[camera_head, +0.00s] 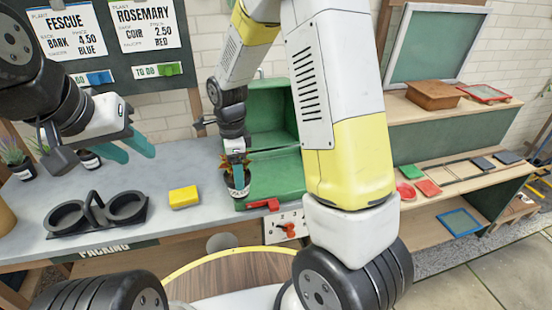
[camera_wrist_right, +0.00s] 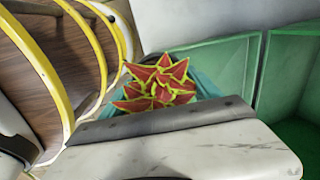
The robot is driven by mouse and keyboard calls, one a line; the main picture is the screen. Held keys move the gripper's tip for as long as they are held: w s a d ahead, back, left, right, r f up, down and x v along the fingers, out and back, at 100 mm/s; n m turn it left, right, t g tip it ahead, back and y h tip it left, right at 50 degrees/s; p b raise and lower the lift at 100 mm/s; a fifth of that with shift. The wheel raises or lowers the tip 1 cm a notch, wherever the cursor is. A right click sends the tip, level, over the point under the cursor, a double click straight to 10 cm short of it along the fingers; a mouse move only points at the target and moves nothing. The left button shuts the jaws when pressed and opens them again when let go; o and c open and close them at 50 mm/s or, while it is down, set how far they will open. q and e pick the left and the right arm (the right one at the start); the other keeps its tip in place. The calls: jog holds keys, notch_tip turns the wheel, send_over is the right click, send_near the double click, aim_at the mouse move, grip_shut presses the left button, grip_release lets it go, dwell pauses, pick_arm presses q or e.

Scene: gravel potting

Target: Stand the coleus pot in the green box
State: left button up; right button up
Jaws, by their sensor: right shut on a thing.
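The coleus (camera_wrist_right: 160,85), with red leaves edged in yellow, stands between the teal fingers of my right gripper in the right wrist view. In the head view, my right gripper (camera_head: 237,160) is shut on its dark pot (camera_head: 239,192), by the left edge of the green box (camera_head: 290,182). Whether the pot is over the box or beside it, I cannot tell. The pot's base is hard to make out. The open green box also shows in the right wrist view (camera_wrist_right: 288,60). My left gripper (camera_head: 140,157) is open and empty above the bench's left side.
A yellow sponge-like block (camera_head: 184,197) and a black double-ring holder (camera_head: 100,216) are on the grey bench. A red item (camera_head: 262,204) lies at the box's front. Small plants stand at the far left. A shelf (camera_head: 450,180) with trays stands right. My right arm hides part of the box's right side.

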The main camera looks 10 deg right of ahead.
jog(key=shift+w+d+f, duration=0.8)
jog(key=shift+w+d, duration=0.45)
jog(key=shift+d, duration=0.85)
jog(key=shift+w+d+f, duration=0.85)
jog(key=shift+w+d, duration=0.4)
jog(key=shift+d, duration=0.85)
jog(key=shift+w+d+f, duration=0.8)
jog(key=shift+w+d, duration=0.45)
jog(key=shift+d, duration=0.85)
jog(key=shift+f, duration=0.1)
jog(key=o, duration=1.7)
jog(key=shift+f, duration=0.1)
